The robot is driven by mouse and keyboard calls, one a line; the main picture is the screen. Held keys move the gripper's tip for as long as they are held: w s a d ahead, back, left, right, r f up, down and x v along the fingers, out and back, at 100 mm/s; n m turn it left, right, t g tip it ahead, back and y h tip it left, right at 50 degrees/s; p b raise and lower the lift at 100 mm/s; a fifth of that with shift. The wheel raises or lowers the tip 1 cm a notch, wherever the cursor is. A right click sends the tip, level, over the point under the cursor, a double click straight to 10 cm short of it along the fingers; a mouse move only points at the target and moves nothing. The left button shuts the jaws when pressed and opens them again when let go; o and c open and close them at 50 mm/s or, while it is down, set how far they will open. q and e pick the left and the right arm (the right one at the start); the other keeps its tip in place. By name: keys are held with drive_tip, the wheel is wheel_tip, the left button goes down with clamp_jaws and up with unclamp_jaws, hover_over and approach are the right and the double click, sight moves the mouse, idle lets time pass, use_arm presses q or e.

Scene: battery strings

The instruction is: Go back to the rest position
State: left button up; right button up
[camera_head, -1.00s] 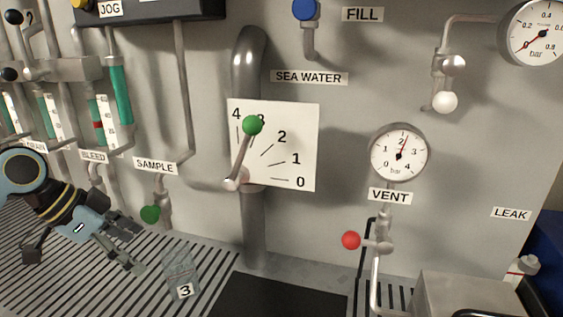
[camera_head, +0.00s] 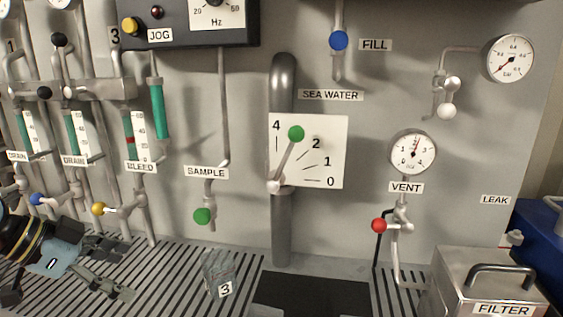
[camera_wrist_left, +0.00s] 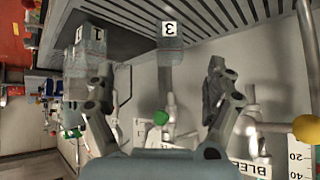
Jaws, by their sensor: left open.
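My left gripper (camera_head: 127,268) is at the lower left of the head view, above the slotted grating, with its fingers apart and nothing between them. In the left wrist view its two fingers (camera_wrist_left: 160,85) are spread wide. A clear beaker marked 3 (camera_head: 217,270) stands on the grating to the right of the gripper, apart from it. It also shows between the fingers, farther off, in the left wrist view (camera_wrist_left: 171,50). My right gripper is in neither view.
The wall carries a green sample valve (camera_head: 203,216), a sea water lever (camera_head: 296,133), a red vent valve (camera_head: 379,226) and a yellow bleed valve (camera_head: 99,209). A metal filter box (camera_head: 455,285) stands at the lower right.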

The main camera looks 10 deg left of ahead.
use_arm(q)
drive_tip(key=w+d+r+m+t+h, duration=0.15)
drive_tip(key=d+r+t+h, duration=0.25)
drive_tip(key=d+r+t, duration=0.45)
drive_tip(key=a+r+n+t+y, duration=0.5)
drive_tip(key=r+n+y, duration=0.15)
drive_tip(key=r, duration=0.25)
drive_tip(key=s+a+f+n+g+y, duration=0.6)
drive_tip(key=a+f+n+y, duration=0.2)
drive_tip(key=y, duration=0.2)
drive_tip(key=s+d+f+m+g+h, duration=0.25)
drive_tip(key=s+d+f+g, duration=0.25)
drive_tip(key=s+f, duration=0.3)
drive_tip(key=s+d+f+m+g+h, duration=0.1)
drive_tip(key=s+d+f+g+h, duration=0.35)
drive_tip(key=s, duration=0.65)
wheel_tip(320, 180, down, 32)
drive_tip(key=s+a+g+y+b, duration=0.2)
drive_tip(key=a+b, duration=0.1)
drive_tip(key=b, duration=0.3)
drive_tip(key=s+a+f+g+b, duration=0.1)
drive_tip(key=s+f+b, duration=0.3)
drive_tip(key=s+f, duration=1.4)
wheel_tip(320, 180, down, 3)
drive_tip(key=shift+f+b, duration=0.1)
drive_tip(key=shift+b, duration=0.25)
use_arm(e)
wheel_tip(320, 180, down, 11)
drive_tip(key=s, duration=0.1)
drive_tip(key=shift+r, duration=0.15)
